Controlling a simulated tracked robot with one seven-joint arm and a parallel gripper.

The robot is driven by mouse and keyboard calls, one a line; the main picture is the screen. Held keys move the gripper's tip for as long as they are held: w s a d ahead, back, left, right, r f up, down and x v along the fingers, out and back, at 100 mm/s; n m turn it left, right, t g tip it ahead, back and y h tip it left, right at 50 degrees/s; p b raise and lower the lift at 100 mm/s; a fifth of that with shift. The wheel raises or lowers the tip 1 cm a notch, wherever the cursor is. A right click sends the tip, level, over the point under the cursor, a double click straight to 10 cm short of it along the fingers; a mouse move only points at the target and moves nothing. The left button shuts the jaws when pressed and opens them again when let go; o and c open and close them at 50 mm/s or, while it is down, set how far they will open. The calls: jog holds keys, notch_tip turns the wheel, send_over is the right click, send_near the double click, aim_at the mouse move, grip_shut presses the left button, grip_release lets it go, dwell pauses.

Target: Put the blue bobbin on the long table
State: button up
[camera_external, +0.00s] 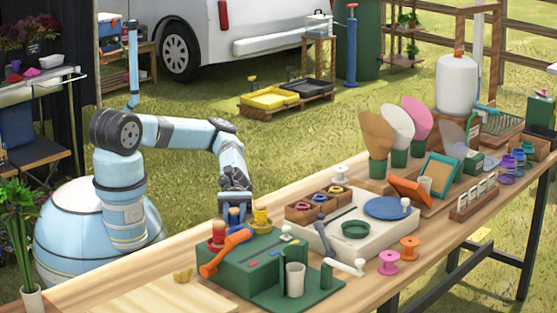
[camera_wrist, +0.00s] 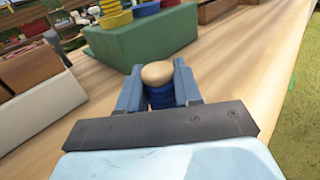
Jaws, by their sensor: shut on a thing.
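The blue bobbin (camera_wrist: 160,97), with a pale round wooden top, is between the two fingers of my gripper (camera_wrist: 158,90) in the wrist view. My gripper is shut on it. In the outside view my gripper (camera_external: 235,198) points down at the near-left part of the long table (camera_external: 150,267), just behind the green box. The held bobbin is hard to make out there. The wooden top of the long table (camera_wrist: 225,70) spreads around the bobbin in the wrist view. I cannot tell whether the bobbin touches it.
A green box (camera_external: 250,262) with red, blue and yellow spools stands close by; it also shows in the wrist view (camera_wrist: 145,38). A white tray unit (camera_external: 350,235) stands right of it. Pink (camera_external: 388,262) and orange (camera_external: 409,247) spools stand farther right.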

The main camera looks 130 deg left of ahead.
jog(key=shift+f, duration=0.1)
jog(key=o, duration=1)
jog(key=shift+s+a, duration=0.35)
jog(key=shift+a, duration=0.05)
jog(key=shift+v, duration=5.5)
